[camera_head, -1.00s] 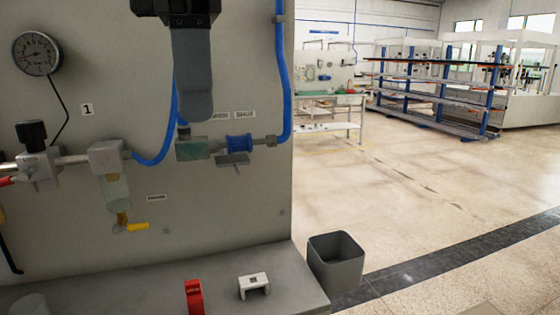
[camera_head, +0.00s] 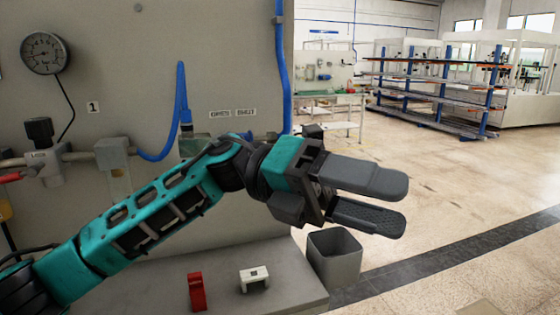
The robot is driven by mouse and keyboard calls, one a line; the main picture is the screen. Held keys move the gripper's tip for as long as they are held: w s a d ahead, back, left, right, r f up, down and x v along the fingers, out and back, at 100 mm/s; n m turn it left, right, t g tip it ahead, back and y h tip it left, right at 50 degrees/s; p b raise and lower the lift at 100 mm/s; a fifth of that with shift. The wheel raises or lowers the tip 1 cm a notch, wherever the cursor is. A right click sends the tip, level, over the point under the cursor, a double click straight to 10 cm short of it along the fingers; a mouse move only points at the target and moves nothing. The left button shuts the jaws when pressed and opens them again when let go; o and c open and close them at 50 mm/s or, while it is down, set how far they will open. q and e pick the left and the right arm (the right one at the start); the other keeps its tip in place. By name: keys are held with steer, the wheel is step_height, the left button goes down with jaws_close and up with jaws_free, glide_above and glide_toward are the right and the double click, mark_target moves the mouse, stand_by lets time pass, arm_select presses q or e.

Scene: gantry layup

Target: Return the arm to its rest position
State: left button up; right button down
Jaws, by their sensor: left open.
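My left arm (camera_head: 150,215), teal and black, comes in from the lower left and stretches across the view in front of the panel. My left gripper (camera_head: 392,203) is at its end and points right. Its two dark grey fingers are apart, with nothing visible between them. In the picture it shows above the grey bin, clear of the panel's right edge. My right gripper is not in view.
The grey panel (camera_head: 100,75) carries a gauge (camera_head: 44,53), blue hose (camera_head: 284,70) and valves, partly hidden by my arm. A red part (camera_head: 197,292) and white bracket (camera_head: 254,276) lie on the ledge (camera_head: 305,292). A grey bin (camera_head: 335,262) stands beside it. Open floor lies right.

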arm_select(q)
steer(key=w+a+f+m+t, duration=0.4)
steer(key=f+m+t, duration=0.3)
steer(key=m+t, duration=0.4)
steer(key=w+a+f+m+t+y, duration=0.1)
steer(key=w+a+f+m+t, duration=0.3)
steer(key=f+m+t, duration=0.65)
steer(key=w+a+f+m+t, duration=0.35)
steer(key=m+t, duration=0.35)
steer(key=m, duration=0.7)
steer(key=s+a+f+n+g+y, duration=0.2)
steer(key=s+a+f+n+y, duration=0.1)
steer(key=f, duration=0.6)
steer(key=s+a+f+n+g+y, duration=0.3)
steer(key=s+a+f+y, duration=0.2)
steer(key=s+a+f, duration=0.2)
steer(key=s+a+f+n+g+y, duration=0.2)
steer(key=s+a+f+n+y, duration=0.1)
steer(key=f, duration=0.8)
steer(key=s+a+n, duration=0.1)
steer(key=s+a, duration=0.1)
steer(key=s, duration=0.1)
steer(key=shift+a+y, duration=0.15)
steer(key=shift+y, duration=0.25)
